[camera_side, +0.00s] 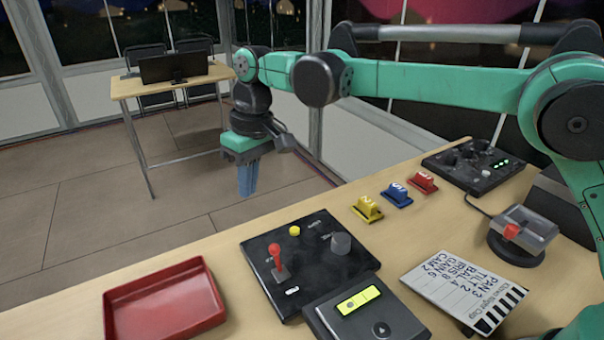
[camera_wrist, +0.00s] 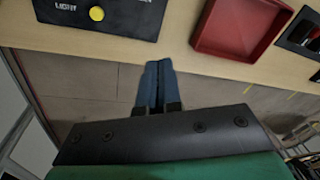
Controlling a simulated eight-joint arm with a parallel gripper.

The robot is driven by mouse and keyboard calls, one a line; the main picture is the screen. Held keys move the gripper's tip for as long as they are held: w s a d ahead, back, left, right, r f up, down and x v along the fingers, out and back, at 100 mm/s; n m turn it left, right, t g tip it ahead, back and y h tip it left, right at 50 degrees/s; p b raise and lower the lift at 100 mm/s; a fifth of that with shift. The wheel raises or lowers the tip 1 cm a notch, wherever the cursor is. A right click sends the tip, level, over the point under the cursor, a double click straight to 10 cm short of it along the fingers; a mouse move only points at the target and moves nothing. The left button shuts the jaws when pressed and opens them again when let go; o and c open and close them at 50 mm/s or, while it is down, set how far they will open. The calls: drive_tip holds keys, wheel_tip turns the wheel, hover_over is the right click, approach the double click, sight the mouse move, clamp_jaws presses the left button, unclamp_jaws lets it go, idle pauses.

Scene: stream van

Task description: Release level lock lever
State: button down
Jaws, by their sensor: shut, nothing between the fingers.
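A black control panel (camera_side: 312,275) lies on the wooden table in the side view. It carries a lever with a red top (camera_side: 275,252), a yellow button (camera_side: 294,231) and a grey knob (camera_side: 341,243). A grey device on a round black base, with a red knob (camera_side: 511,231), stands at the right. No readable label shows which is the level lock lever. My gripper (camera_side: 247,193) points down beyond the table's far edge, shut and empty, apart from everything. In the wrist view, its blue fingers (camera_wrist: 158,66) are together, with part of a black panel (camera_wrist: 118,22) marked LIGHT above left.
A red tray (camera_side: 165,305) sits left of the panel. Yellow (camera_side: 368,208), blue (camera_side: 397,194) and red (camera_side: 423,182) blocks stand behind it.

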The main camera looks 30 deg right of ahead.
sight(270, 250)
drive_tip(key=shift+f, duration=0.1)
drive_tip(key=f, duration=0.3)
drive_tip(key=a+f, duration=0.1)
drive_tip(key=f, duration=0.5)
drive_tip(key=shift+w+a+f, duration=0.15)
drive_tip(key=shift+a, duration=0.05)
drive_tip(key=shift+s+d+f, duration=0.1)
drive_tip(key=shift+s+f, duration=0.05)
drive_tip(key=shift+s, duration=0.1)
drive_tip(key=shift+s+d+r, duration=0.25)
drive_tip(key=shift+s+d, duration=0.15)
drive_tip(key=shift+s, duration=0.35)
drive_tip(key=shift+s+d+r, duration=0.2)
drive_tip(key=shift+s+d, duration=0.15)
drive_tip(key=shift+s, duration=0.35)
drive_tip(key=shift+s+r+t, duration=0.3)
drive_tip(key=shift+s+t, duration=0.3)
drive_tip(key=shift+t, duration=0.4)
drive_tip(key=shift+s+r+t, duration=0.15)
drive_tip(key=shift+s+t, duration=0.3)
drive_tip(key=shift+t, duration=0.25)
drive_tip(key=s+t, duration=0.1)
drive_tip(key=t, duration=0.1)
drive_tip(key=s+t, duration=0.1)
drive_tip(key=shift+s+r+n+t, duration=0.15)
drive_tip(key=shift+n+t, duration=0.15)
drive_tip(key=shift+t, duration=0.1)
drive_tip(key=shift+r, duration=0.1)
